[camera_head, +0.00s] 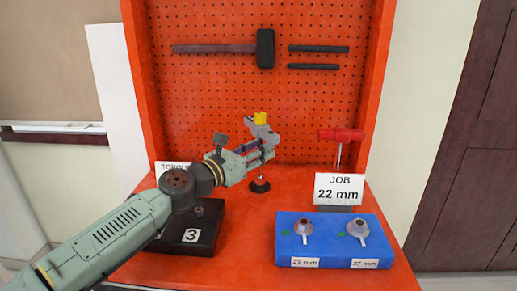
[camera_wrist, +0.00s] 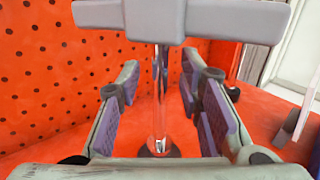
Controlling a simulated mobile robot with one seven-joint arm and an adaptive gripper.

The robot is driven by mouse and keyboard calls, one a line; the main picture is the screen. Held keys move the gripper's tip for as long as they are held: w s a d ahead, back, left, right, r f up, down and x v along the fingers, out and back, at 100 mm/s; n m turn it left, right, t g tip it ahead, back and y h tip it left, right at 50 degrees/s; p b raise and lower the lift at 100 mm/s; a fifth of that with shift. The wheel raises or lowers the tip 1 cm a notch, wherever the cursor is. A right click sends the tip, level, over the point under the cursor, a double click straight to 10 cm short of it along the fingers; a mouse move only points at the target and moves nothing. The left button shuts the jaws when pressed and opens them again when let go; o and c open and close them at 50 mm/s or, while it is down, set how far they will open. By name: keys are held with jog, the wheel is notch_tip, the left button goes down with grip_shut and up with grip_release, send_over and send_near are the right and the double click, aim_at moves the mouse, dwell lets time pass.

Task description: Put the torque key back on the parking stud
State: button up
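The torque key has a grey T-handle (camera_wrist: 180,18) and a chrome shaft (camera_wrist: 158,95). In the head view its handle, with a yellow cap (camera_head: 260,118), stands above my gripper (camera_head: 265,150). The shaft runs down, roughly upright, to a dark round foot that I take as the parking stud (camera_head: 260,185), also visible in the wrist view (camera_wrist: 172,151). I cannot tell whether the shaft is fully seated there. My gripper's purple-padded fingers (camera_wrist: 160,110) stand either side of the shaft, with gaps visible on both sides. My gripper looks open around it.
A red T-handled tool (camera_head: 342,135) stands behind the JOB 22 mm sign (camera_head: 339,189) at the right. A blue block (camera_head: 335,254) with two sockets is in front. A black block (camera_head: 180,236) sits partly behind my arm. A hammer (camera_head: 265,48) hangs on the pegboard.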

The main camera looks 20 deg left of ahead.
jog(key=v, duration=1.2)
jog(key=shift+f, duration=0.1)
